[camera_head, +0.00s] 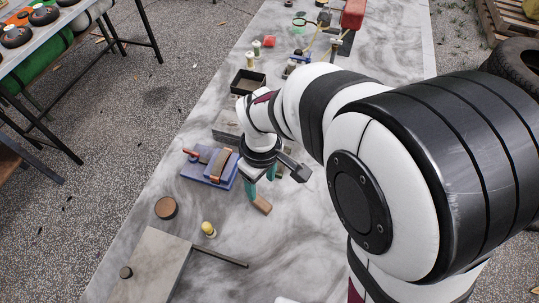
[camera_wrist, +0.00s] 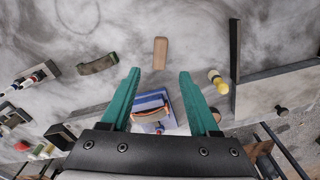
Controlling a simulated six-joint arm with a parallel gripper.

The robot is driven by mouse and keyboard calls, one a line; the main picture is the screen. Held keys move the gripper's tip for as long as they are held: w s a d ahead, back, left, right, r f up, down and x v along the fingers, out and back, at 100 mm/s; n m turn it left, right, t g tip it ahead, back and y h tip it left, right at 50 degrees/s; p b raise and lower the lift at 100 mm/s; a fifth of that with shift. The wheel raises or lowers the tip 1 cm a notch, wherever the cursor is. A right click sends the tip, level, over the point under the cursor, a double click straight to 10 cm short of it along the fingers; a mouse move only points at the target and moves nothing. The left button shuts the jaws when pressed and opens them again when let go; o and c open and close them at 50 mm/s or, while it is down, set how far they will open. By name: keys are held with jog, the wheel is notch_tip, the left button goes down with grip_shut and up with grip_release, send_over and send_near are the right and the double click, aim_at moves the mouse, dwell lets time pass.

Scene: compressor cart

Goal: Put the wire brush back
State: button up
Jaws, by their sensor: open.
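A plain wooden block (camera_head: 262,204), perhaps the back of the wire brush, lies on the grey table; no bristles show. In the wrist view the wooden block (camera_wrist: 160,52) lies beyond the fingertips, roughly centred between them. A curved green-brown piece (camera_wrist: 98,63) lies left of it there; I cannot tell whether that is the brush instead. My gripper (camera_head: 260,184) is open and empty, its teal fingers pointing down close to the block. The open fingers also show in the wrist view (camera_wrist: 159,71). A blue tray (camera_head: 223,182) with a tan-strapped blue block stands left of my gripper.
A yellow-topped bottle (camera_head: 208,229), a brown round puck (camera_head: 165,208) and a grey plate (camera_head: 150,262) with a knob and dark bar stand nearer the front. A dark open box (camera_head: 248,82) and small items stand farther back. Table right of the wooden block is clear.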

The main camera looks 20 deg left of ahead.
jog(key=s+d+r+m, duration=0.2)
jog(key=d+r+m, duration=0.45)
jog(key=d, duration=0.35)
jog(key=s+d+r+m+y, duration=0.1)
jog(key=s+d+r+m, duration=0.2)
jog(key=s+d+m, duration=0.5)
jog(key=s+m, duration=0.3)
jog(key=m, duration=0.1)
jog(key=shift+m, duration=0.25)
dwell(0.5)
